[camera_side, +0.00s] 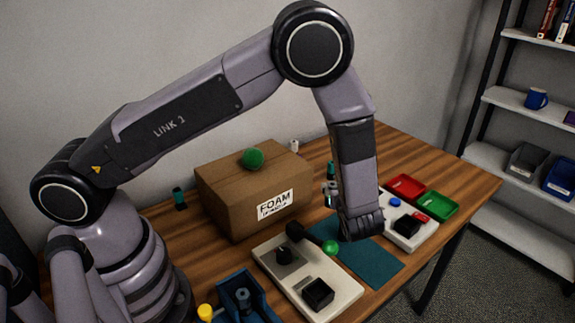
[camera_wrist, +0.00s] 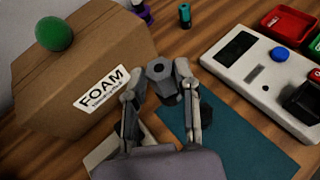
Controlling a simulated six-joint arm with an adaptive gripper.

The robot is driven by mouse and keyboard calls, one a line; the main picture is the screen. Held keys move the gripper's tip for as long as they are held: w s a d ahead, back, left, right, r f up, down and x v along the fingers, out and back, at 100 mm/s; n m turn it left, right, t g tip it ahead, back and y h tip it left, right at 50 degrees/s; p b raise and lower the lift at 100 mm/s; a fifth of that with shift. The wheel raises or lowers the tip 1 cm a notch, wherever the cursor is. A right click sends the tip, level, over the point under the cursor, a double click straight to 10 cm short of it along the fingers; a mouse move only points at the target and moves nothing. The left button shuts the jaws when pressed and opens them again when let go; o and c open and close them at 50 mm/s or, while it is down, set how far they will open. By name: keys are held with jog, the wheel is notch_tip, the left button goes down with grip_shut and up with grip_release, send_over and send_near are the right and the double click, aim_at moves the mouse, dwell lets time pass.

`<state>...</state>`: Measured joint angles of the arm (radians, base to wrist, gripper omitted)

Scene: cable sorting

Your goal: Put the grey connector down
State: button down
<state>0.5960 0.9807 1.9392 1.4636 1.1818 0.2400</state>
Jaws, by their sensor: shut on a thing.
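The grey connector (camera_wrist: 162,76) is dark grey with a round hole on its end. In the wrist view it sits between the two fingertips of my gripper (camera_wrist: 160,88), which is shut on it. In that view it overlaps the edge of the teal mat (camera_wrist: 245,145) and the wood beside the box. I cannot tell its exact height above the table. In the side view my gripper (camera_side: 331,190) is mostly hidden behind my wrist, near the back edge of the teal mat (camera_side: 372,262), and the connector cannot be made out there.
A cardboard box (camera_side: 225,200) labelled FOAM, with a green ball (camera_side: 252,159) on top, stands left of my gripper. A pale fixture (camera_side: 340,297) stands in front. A white device (camera_wrist: 240,70) and red (camera_side: 403,187) and green (camera_side: 436,205) trays are right. Part of the mat is bare.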

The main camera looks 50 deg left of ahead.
jog(key=w+a+n+g+y, duration=0.1)
jog(key=w+a+n+g, duration=0.1)
jog(key=w+a, duration=0.65)
jog(key=shift+w+a+f, duration=0.1)
jog(key=shift+a+f, duration=0.05)
jog(key=shift+f, duration=1.6)
jog(key=shift+w+a+f, duration=0.1)
jog(key=shift+f, duration=1.7)
jog(key=shift+w+a+f, duration=0.1)
jog(key=shift+a+f, duration=0.05)
jog(key=shift+f, duration=1.6)
jog(key=shift+s+f, duration=0.1)
jog(key=shift+f, duration=0.05)
jog(key=c, duration=0.8)
grip_release()
